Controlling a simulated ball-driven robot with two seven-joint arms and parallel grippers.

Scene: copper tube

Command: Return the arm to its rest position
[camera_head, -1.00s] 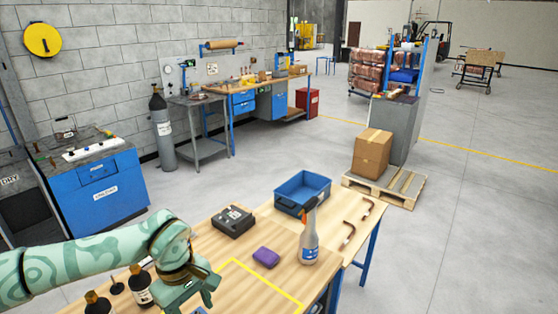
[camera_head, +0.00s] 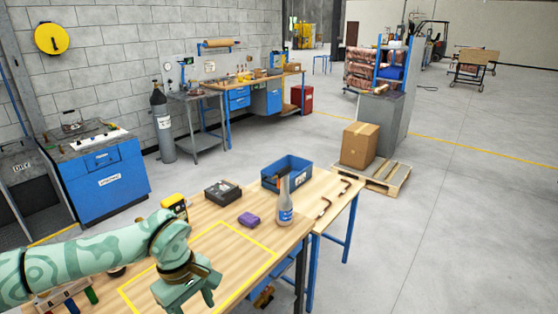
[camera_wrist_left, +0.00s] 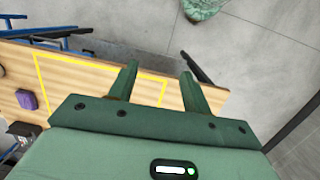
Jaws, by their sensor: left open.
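My left gripper (camera_head: 193,300) hangs over the near part of the wooden table, at the yellow-taped square, in the head view. In the left wrist view the gripper (camera_wrist_left: 157,80) has its two fingers apart with nothing between them. The yellow tape outline (camera_wrist_left: 88,62) and the wooden table top (camera_wrist_left: 16,58) lie beneath it there. My left arm (camera_head: 95,258) comes in from the left. My right gripper does not show.
On the table are a purple cloth (camera_head: 249,219), a spray bottle (camera_head: 285,203), a blue bin (camera_head: 287,172), a dark case (camera_head: 222,191), a yellow device (camera_head: 174,206) and copper tubes (camera_head: 325,207).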

